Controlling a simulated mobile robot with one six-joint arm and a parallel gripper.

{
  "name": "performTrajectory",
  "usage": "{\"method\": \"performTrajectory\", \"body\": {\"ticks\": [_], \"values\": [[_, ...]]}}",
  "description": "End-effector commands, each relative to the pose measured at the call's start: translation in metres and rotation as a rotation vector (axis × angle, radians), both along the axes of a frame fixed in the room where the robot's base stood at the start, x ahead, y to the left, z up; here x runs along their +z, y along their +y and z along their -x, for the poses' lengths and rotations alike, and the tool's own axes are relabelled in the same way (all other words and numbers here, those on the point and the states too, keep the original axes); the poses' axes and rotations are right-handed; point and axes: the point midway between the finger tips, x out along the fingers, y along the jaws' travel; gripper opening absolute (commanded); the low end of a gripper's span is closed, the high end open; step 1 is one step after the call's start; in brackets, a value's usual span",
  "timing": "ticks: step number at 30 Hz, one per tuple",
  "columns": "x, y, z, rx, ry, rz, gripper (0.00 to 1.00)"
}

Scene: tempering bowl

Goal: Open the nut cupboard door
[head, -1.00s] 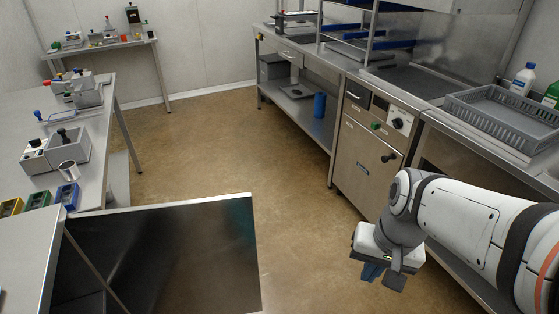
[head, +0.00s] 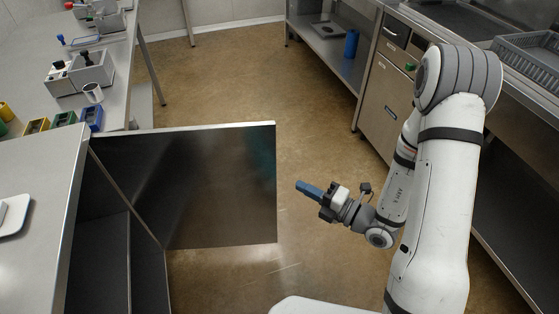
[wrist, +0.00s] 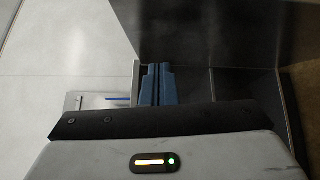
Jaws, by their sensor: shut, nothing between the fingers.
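The cupboard door (head: 215,190) is a dark, shiny metal panel. In the head view it stands swung out from the cupboard (head: 101,255) at lower left, whose dark interior shows below the counter edge. The door also shows as a dark panel in the wrist view (wrist: 195,35). My gripper (head: 299,185) has blue fingers, shut and empty. In the head view it points left, just right of the door's free edge with a visible gap. In the wrist view the fingers (wrist: 158,82) appear in front of the door and cupboard. No handle is visible on the door's shown face.
A worktop (head: 30,165) tops the cupboard. Behind it a table holds grey boxes (head: 90,66), a white mug (head: 92,93) and small coloured bins (head: 90,118). A steel unit (head: 385,95) and a grey crate (head: 530,60) are at right. Brown floor (head: 300,110) lies clear between.

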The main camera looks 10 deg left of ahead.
Motion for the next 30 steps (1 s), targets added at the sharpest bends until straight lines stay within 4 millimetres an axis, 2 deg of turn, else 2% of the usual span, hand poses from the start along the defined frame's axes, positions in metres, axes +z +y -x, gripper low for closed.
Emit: {"method": "performTrajectory", "body": {"ticks": [3, 10, 14, 25, 30], "values": [[-0.015, -0.006, -0.008, -0.075, 0.08, -0.028, 0.0], [-0.022, 0.003, -0.017, -0.097, 0.099, -0.036, 0.0], [-0.021, 0.019, -0.024, -0.094, 0.096, -0.037, 0.0], [-0.018, 0.085, -0.058, -0.095, 0.097, -0.038, 0.0], [-0.018, 0.089, -0.084, -0.1, 0.098, -0.037, 0.0]]}}
